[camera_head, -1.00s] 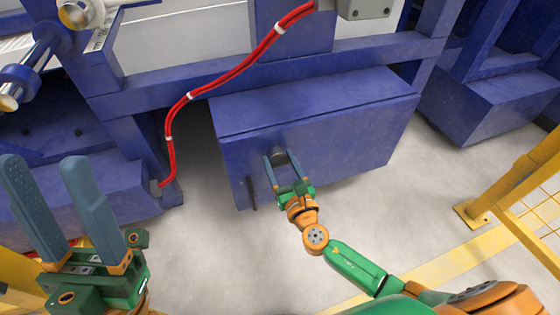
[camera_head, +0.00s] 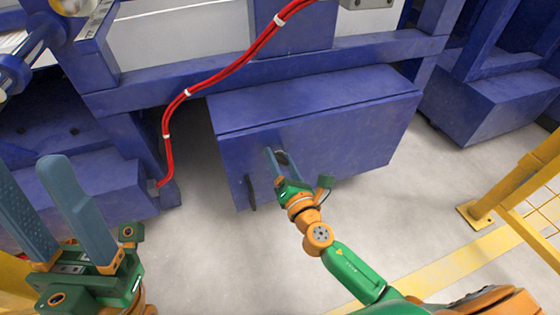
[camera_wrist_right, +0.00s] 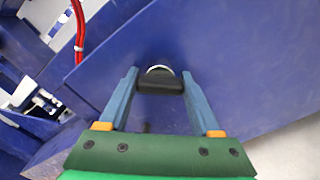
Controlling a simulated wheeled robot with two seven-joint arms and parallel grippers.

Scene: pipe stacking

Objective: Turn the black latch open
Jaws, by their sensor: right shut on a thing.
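The black latch (camera_wrist_right: 160,85) is a small dark knob with a pale round base on the front face of a blue box (camera_head: 350,135). In the right wrist view it lies crosswise between the two fingertips. My right gripper (camera_head: 276,153) is shut on the latch, one finger touching each end. In the head view the fingers largely hide the latch (camera_head: 282,158). My left gripper (camera_head: 28,165) is at the lower left of the head view, its two blue-grey fingers apart and empty, away from the box.
A dark handle (camera_head: 252,192) is at the box's lower left. A red hose (camera_head: 205,88) hangs from the blue frame to the left. A yellow guard rail (camera_head: 512,180) stands at the right. Grey floor (camera_head: 215,255) in front of the box is clear.

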